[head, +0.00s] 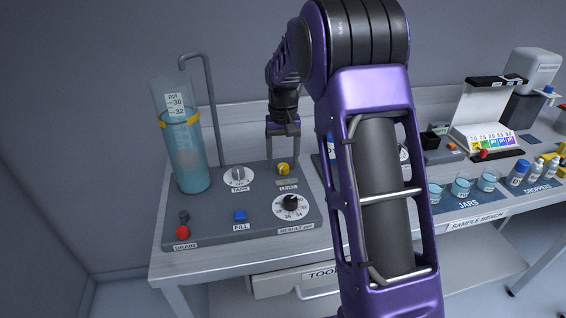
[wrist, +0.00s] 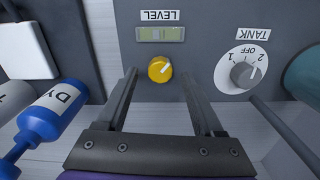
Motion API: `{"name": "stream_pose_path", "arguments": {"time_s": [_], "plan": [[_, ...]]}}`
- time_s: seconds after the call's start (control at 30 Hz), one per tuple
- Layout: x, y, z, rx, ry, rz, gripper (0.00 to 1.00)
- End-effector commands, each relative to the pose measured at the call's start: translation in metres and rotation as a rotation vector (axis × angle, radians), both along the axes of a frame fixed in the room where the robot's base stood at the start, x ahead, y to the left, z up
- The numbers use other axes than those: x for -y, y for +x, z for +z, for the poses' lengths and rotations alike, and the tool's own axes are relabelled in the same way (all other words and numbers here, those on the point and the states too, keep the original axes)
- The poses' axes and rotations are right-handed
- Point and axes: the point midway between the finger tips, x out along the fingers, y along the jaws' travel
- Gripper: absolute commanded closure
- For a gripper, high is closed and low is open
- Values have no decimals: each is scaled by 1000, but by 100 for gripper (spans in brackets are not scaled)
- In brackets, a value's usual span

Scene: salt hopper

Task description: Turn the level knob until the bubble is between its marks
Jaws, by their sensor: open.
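The level knob (head: 283,169) is yellow with a pale pointer line and sits on the grey panel behind the LEVEL label. In the wrist view the yellow level knob (wrist: 160,69) lies ahead of my gripper, between the lines of its two fingers. The bubble vial (wrist: 160,34) is a small greenish window beside the LEVEL label; the bubble and its marks are too small to tell. My gripper (wrist: 158,85) is open and empty, with its fingertips spread wide on either side of the knob. In the head view my gripper (head: 283,150) hangs just over the knob.
The TANK knob (wrist: 241,71) is right of the level knob in the wrist view. A blue dye bottle (wrist: 52,112) lies at the left. In the head view the clear tank (head: 188,150), FILL button (head: 240,215), DRAIN button (head: 183,232) and RESULT dial (head: 290,205) are nearby.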

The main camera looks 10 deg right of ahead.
Motion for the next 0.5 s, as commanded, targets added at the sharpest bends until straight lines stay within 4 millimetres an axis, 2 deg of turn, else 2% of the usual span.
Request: {"name": "stream_pose_path", "arguments": {"time_s": [0.13,0.4,0.43,0.5], "plan": [[0,0,-10,0,0,0,31],[0,0,-11,0,0,0,31],[0,0,-11,0,0,0,33],[0,0,-11,0,0,0,45]]}}
